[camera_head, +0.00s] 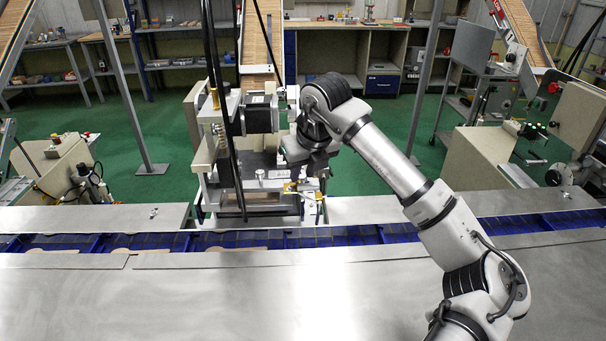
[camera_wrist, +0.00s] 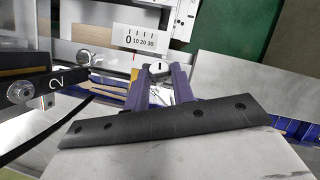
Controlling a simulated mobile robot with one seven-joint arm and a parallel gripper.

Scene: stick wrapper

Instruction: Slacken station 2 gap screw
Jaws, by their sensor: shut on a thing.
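My gripper (camera_wrist: 158,80) shows in the wrist view with its two purple-grey fingers closed around a small round metal knob (camera_wrist: 158,67). A dark mark like a 1 shows on the knob's face. A black bracket marked 2 (camera_wrist: 48,88) is at the left, apart from my fingers, with a round screw head (camera_wrist: 20,91) and a small red mark beside it. A white scale plate (camera_wrist: 140,41) reading 0 10 20 30 stands behind the knob. In the head view my gripper (camera_head: 306,187) is at the machine's front right; the grip there is too small to make out.
The wrapper machine (camera_head: 232,190) stands behind the blue conveyor (camera_head: 400,232), which runs across between steel tabletops (camera_head: 250,295). Black slanted rods pass in front of the machine. The front tabletop is clear. Control boxes stand left and right on the green floor.

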